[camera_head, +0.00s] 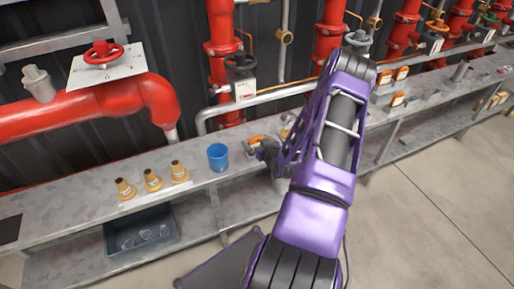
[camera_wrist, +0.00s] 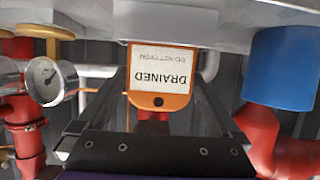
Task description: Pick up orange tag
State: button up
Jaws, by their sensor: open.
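An orange tag (camera_wrist: 158,100) with a white label reading "DRAINED" appears upside down in the middle of the wrist view. It has a dark hole near its lower edge. In the head view an orange piece (camera_head: 257,139) shows at my gripper, at the bench shelf. My gripper (camera_wrist: 161,92) is open, with its dark fingers on the left and right of the tag; I cannot tell whether they touch it. In the head view my gripper (camera_head: 262,149) is partly hidden by my purple arm. Other orange tags (camera_head: 398,99) lie further right on the shelf.
A blue cup (camera_head: 218,157) stands just left of my gripper, and at right in the wrist view (camera_wrist: 283,68). Three brass fittings (camera_head: 153,180) stand further left. Red pipes (camera_head: 222,60) rise behind the metal shelf (camera_head: 80,208).

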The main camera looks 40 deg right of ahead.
jog(key=shift+x, duration=1.35)
jog(key=c, duration=1.1)
jog(key=shift+c, duration=0.2)
jog(key=shift+r, duration=0.15)
